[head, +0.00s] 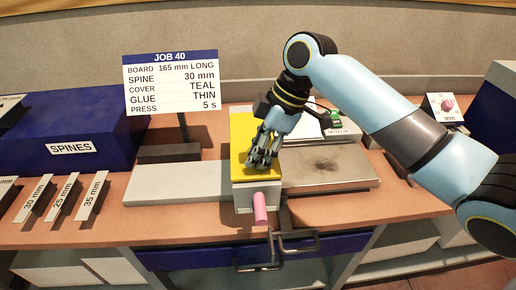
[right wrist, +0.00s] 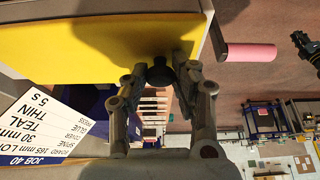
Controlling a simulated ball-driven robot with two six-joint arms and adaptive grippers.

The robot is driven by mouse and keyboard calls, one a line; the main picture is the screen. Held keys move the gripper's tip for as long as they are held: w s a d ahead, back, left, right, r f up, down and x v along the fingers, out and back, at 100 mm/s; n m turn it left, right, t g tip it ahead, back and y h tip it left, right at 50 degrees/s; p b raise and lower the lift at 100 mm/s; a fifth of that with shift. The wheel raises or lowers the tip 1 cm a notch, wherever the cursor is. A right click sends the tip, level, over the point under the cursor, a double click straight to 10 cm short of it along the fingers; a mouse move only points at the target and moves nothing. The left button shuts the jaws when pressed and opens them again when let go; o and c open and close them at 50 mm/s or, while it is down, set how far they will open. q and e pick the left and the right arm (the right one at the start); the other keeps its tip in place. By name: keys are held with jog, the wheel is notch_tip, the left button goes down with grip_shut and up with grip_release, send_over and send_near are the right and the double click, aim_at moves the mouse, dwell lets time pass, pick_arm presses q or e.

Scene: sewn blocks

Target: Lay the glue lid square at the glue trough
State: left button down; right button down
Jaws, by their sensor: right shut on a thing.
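The glue lid (head: 241,128) is a flat yellow plate over the grey glue trough (head: 243,197) in the head view. Its edges look roughly in line with the trough; whether it rests fully down I cannot tell. The lid's yellow face (right wrist: 110,45) fills the upper left of the right wrist view. My right gripper (head: 262,160) is at the lid's front part. In the right wrist view its fingers (right wrist: 160,85) are shut on a dark round knob (right wrist: 161,72) by the lid. My left gripper is not in view.
A pink handle (head: 260,208) sticks out at the trough's front. A pale board (head: 175,183) lies left and a stained metal plate (head: 325,166) right. The job sign (head: 171,82) stands behind. Spine strips (head: 92,195) and the blue spines box (head: 70,130) are at left.

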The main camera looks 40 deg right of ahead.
jog(key=shift+f, duration=0.3)
dwell(0.5)
jog(key=c, duration=1)
grip_release()
jog(key=v, duration=1.2)
jog(key=shift+a, duration=0.1)
